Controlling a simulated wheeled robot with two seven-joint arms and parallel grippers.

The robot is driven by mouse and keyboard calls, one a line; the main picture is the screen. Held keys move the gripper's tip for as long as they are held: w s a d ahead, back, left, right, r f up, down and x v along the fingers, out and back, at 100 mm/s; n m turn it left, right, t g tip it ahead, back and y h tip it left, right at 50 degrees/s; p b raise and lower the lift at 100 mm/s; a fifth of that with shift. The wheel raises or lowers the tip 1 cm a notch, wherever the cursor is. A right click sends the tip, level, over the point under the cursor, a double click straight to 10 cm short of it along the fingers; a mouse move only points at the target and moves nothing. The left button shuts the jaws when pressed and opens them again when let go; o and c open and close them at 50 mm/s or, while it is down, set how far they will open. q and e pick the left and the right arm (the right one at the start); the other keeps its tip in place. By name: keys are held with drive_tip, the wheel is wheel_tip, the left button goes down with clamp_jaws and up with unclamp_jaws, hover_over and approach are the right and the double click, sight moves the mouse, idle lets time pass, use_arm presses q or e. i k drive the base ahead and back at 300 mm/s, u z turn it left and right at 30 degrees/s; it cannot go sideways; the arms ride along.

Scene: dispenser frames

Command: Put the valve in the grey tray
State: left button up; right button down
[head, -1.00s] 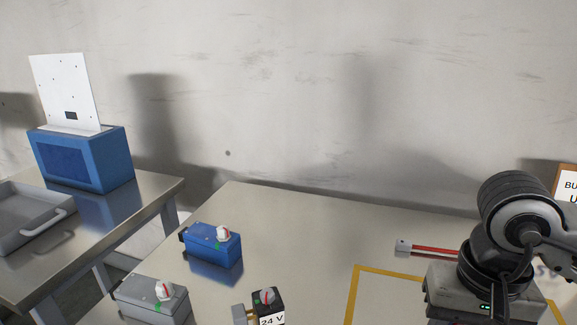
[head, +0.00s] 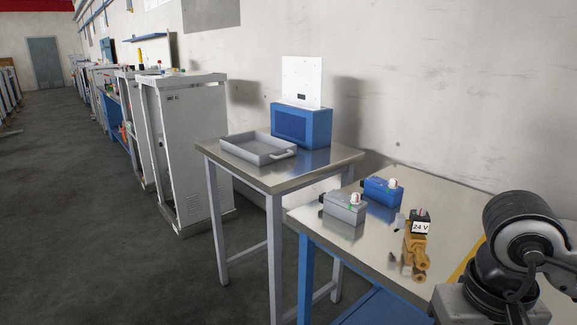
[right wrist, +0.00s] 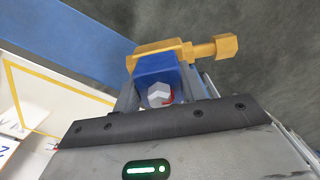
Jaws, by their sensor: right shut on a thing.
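The grey tray (head: 233,143) lies on the far steel table in the head view, and its inside looks empty. In the right wrist view, my right gripper (right wrist: 160,92) is shut on a valve with a blue coil (right wrist: 150,68), a brass body (right wrist: 165,52) and a white knob with a red mark. My right arm is at the lower right of the head view; its fingers and the held valve are out of that view. Another valve (head: 416,240), with a black coil marked 24 V and a brass body, is on the near table. My left gripper is not in view.
A grey box (head: 345,208) and a blue box (head: 382,192), each with a white knob, are on the near table. A blue bin (head: 302,128) with a white panel stands behind the tray. A gap separates the tables. White cabinets (head: 190,150) stand further left.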

sight(261, 149)
drive_tip(key=u, duration=0.85)
drive_tip(key=i, duration=0.6)
drive_tip(key=u, duration=0.7)
drive_tip(key=i, duration=1.35)
drive_tip(key=z, duration=0.45)
